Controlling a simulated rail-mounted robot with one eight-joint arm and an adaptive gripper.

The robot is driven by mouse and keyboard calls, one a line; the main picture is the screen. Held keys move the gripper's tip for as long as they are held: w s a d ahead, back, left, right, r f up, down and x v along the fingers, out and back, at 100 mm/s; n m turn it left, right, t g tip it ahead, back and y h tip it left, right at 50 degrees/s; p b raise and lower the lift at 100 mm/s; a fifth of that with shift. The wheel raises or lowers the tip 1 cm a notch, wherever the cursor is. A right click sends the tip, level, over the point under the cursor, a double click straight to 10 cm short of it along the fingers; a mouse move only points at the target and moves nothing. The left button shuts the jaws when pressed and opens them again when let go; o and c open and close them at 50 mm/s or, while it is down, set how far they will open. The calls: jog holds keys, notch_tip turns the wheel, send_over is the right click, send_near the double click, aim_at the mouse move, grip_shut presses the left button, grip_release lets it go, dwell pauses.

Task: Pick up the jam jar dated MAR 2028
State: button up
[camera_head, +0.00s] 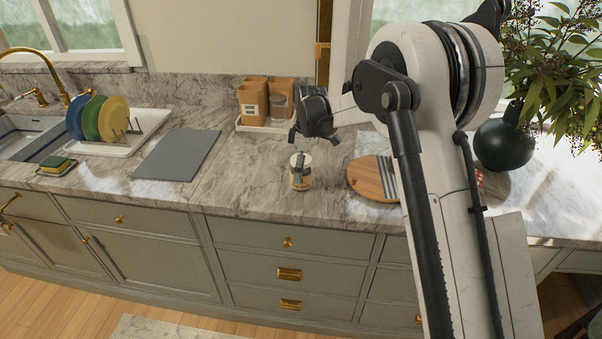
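A small jar (301,182) with a pale top and a yellowish label stands upright on the marble counter near its front edge. A dark narrow shape lies across its upper part; I cannot tell what it is. The date on the label is too small to read. My gripper (313,138) is above and behind the jar in the picture, with its dark fingers spread apart and nothing seen between them. It looks open and apart from the jar.
A round striped wooden board (372,178) lies right of the jar. Wooden containers (253,102) stand on a tray behind. A grey mat (178,154), a rack with plates (113,120) and a sink are left. A dark vase (503,144) with a plant stands right. Counter left of the jar is clear.

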jog(key=shift+f, duration=0.6)
jog(key=c, duration=1.7)
jog(key=shift+r, duration=0.1)
jog(key=shift+c, duration=0.2)
